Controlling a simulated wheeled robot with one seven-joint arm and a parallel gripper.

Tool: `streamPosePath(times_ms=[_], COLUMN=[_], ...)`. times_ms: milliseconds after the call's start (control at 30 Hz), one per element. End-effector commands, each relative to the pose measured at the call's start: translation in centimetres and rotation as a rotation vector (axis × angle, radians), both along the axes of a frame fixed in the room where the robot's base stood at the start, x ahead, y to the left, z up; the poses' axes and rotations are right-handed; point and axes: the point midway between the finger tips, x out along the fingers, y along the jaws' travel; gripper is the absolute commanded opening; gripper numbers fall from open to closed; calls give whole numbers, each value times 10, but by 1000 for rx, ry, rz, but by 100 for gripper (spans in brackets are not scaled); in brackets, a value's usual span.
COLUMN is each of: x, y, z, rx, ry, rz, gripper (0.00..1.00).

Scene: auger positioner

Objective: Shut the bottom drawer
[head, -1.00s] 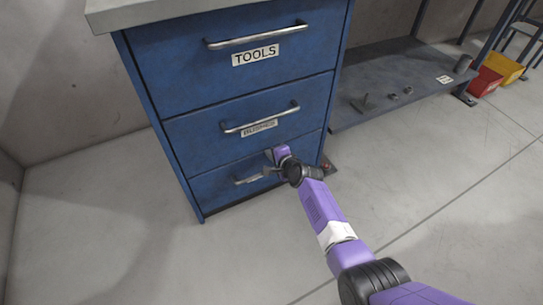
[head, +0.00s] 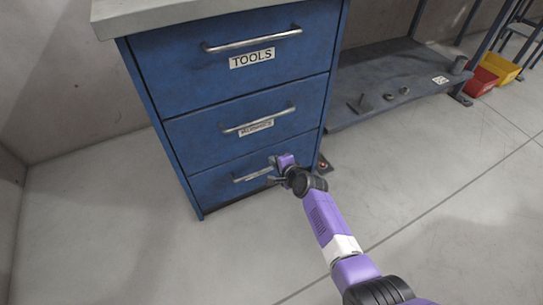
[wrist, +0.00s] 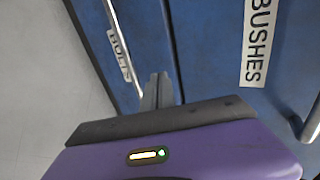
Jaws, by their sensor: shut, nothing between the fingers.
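The bottom drawer (head: 215,187) is the lowest of three blue drawers in the cabinet. Its front looks flush with the cabinet in the head view. Its metal handle (head: 252,174) is partly hidden behind my gripper. My gripper (head: 272,168) is in front of the right part of this drawer, close to the handle. In the wrist view my shut, empty fingers (wrist: 157,90) point at the drawer front, beside the bottom handle (wrist: 122,45) and its label "BOLTS" (wrist: 119,56). I cannot tell whether the fingertips touch the front.
The middle drawer (head: 205,132) and the top drawer (head: 190,62), labelled "TOOLS", look shut. A low grey shelf (head: 400,75) with small parts stands to the right. Red (head: 481,82) and yellow (head: 500,67) bins stand farther right. The floor in front is clear.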

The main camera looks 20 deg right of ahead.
Motion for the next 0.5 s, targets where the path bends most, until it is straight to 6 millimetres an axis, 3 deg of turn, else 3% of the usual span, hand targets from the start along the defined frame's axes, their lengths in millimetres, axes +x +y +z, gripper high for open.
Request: streamPosePath(times_ms=[300,500], x=[-48,-68], y=[-2,-2], z=[30,40], rx=[0,0], ry=[4,4], rz=[0,0], gripper=[0,0])
